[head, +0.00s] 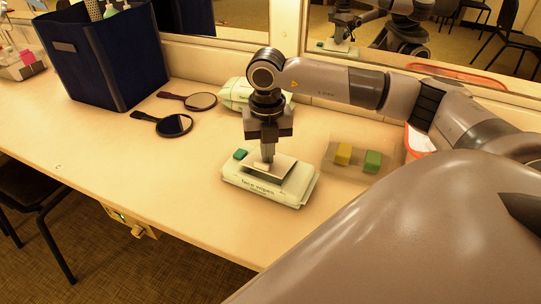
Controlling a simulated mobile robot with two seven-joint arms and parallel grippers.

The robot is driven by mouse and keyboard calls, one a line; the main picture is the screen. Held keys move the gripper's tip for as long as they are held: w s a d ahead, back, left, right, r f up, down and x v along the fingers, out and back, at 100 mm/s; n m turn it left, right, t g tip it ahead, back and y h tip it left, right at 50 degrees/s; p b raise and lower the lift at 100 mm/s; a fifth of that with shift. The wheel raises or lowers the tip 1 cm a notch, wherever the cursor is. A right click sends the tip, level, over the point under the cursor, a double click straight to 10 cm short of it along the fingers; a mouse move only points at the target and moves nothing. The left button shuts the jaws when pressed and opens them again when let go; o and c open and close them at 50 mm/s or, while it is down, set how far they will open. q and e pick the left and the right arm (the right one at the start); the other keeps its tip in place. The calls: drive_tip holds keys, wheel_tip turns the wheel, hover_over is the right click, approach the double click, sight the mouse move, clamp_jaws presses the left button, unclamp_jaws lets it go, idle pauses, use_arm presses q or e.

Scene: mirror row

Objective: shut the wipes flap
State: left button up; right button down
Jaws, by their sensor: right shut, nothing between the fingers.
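A pale green pack of face wipes (262,190) lies on the counter in the middle of the head view, its printed side toward me. A pale flap panel (287,170) shows on its top; I cannot tell whether it lies fully flat. My right gripper (267,160) points straight down over the pack. Its fingers are shut and empty, with the tips at or just above the flap, partly hiding it. My left gripper is out of view.
A second pale green pack (236,93) lies behind my right gripper. Two hand mirrors (174,125) and a dark blue bin (108,62) are left. The front-left counter (150,185) is clear.

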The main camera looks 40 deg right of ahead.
drive_tip(key=shift+f+b, duration=0.3)
drive_tip(key=shift+f, duration=0.15)
wheel_tip(320, 180, up, 8)
drive_tip(key=p, duration=0.6)
idle(0.7)
